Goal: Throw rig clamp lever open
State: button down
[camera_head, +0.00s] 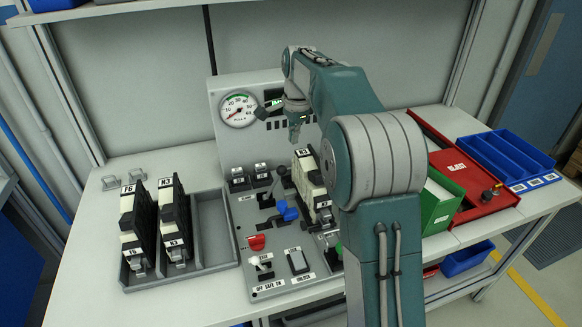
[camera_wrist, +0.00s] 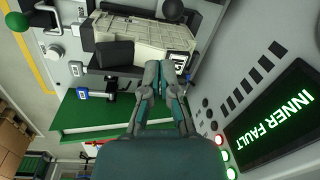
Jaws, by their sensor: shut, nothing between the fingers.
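The rig is a grey panel (camera_head: 233,222) with an upright gauge board behind it. A cream and black module labelled N3 (camera_head: 309,184) stands in it; the wrist view shows its side (camera_wrist: 135,42). A lever with a black ball knob (camera_head: 281,170) is left of the module, and a black ball (camera_wrist: 172,10) shows in the wrist view. A blue-handled lever (camera_head: 287,212) sits in front. I cannot tell which lever is the clamp's. My gripper (camera_wrist: 160,68) is shut and empty, its fingertips near the module's labelled end. In the head view my gripper (camera_head: 294,138) hangs above the module.
A lit display (camera_wrist: 277,113) reads INNER FAULT. A red knob (camera_head: 257,242) and white toggle (camera_head: 262,262) are at the panel's front. A grey tray (camera_head: 213,226) holding modules is left; a green bin (camera_head: 441,207), red reject tray (camera_head: 472,180) and blue tray (camera_head: 508,158) are right.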

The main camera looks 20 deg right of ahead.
notch_tip(320, 180, down, 3)
jog(key=w+m, duration=0.1)
jog(key=w, duration=0.1)
send_near(274, 184)
jog(key=d+f, duration=0.1)
jog(key=f, duration=0.1)
jog(key=w+d+f, duration=0.1)
jog(key=d, duration=0.1)
jog(key=d+f, duration=0.2)
jog(key=shift+w+f, duration=0.3)
jog(key=shift+w, duration=0.05)
jog(key=shift+a, duration=0.1)
jog(key=shift+a+r+h, duration=0.3)
jog(key=shift+h, duration=0.1)
